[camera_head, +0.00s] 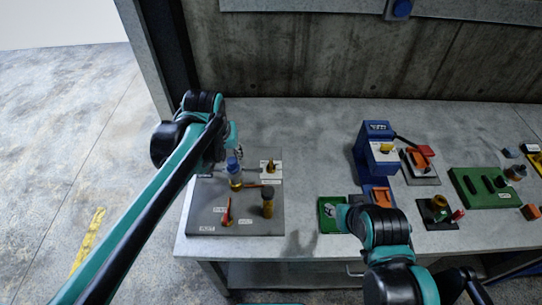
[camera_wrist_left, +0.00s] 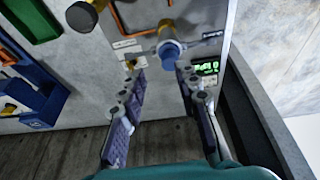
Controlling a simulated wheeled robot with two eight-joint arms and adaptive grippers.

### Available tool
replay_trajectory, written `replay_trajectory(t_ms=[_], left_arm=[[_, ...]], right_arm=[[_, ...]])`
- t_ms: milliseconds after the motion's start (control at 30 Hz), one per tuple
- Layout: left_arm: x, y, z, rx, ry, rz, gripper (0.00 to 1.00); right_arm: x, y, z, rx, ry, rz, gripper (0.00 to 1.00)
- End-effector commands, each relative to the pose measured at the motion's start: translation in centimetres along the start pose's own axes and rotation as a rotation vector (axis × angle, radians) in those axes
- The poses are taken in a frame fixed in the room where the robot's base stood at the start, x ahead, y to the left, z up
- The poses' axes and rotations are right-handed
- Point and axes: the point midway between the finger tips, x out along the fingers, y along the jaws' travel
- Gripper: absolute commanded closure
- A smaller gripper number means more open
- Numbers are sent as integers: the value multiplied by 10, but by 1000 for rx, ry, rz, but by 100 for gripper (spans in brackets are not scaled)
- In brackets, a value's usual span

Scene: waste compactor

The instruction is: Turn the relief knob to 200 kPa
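A grey panel (camera_head: 205,222) lies on the bench at left. On it stands a blue-topped knob fitting (camera_head: 235,172) with a brass lower part; the left wrist view shows its blue cap (camera_wrist_left: 168,52). I cannot read which control is the relief knob. My left gripper (camera_wrist_left: 164,82) is open, with its two fingers apart, and the blue cap lies just beyond the gap between the tips. No contact is visible. A lit green display (camera_wrist_left: 206,68) is beside the right finger; its number is unclear.
The panel also carries an olive-brass cylinder (camera_head: 267,203), an orange-red lever (camera_head: 227,214) and a small yellow knob (camera_head: 270,167). A blue press-like unit (camera_head: 373,150) and a green block (camera_head: 480,187) stand to the right. A concrete wall (camera_head: 300,50) closes the back.

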Motion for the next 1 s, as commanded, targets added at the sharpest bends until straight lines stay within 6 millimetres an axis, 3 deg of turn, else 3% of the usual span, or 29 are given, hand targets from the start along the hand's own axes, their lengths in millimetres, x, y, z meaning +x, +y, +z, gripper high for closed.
replay_trajectory(t_ms=[33,200,400,633,1000], left_arm=[[11,11,-18,3,-31,1,68],[55,46,-59,2,-140,-6,68],[115,84,-87,2,-253,-25,68],[155,107,-94,1,-318,-42,68],[204,107,-80,0,-325,-44,68]], right_arm=[[0,0,0,0,0,0,60],[0,0,0,0,0,0,60],[0,0,0,0,0,0,60],[0,0,0,0,0,0,60],[11,0,8,0,0,0,60]])
